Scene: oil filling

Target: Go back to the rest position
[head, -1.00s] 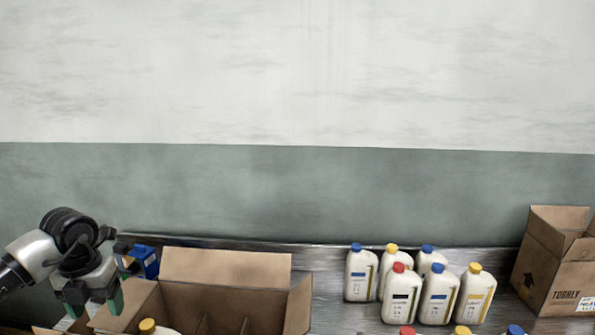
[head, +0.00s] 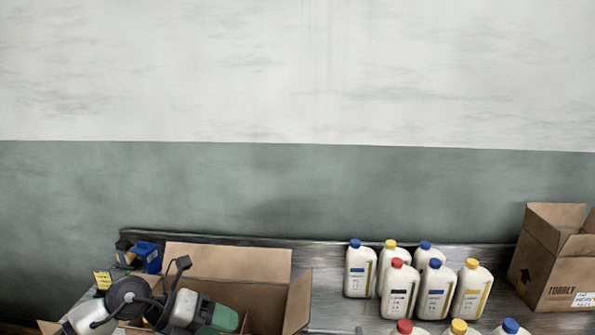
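My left gripper (head: 222,318) is low in the head view, over the open cardboard box (head: 225,262). It lies sideways with its green fingers toward the right, and the gap between the fingers cannot be made out. Nothing held shows in it. My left arm hides the front left part of the box and its contents. My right gripper is not in view.
Several white bottles with blue, yellow and red caps stand on the metal table (head: 335,312), one of them a red-capped bottle (head: 398,290). Another cardboard box (head: 560,275) stands open at the right. A blue item (head: 148,256) sits at the back left.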

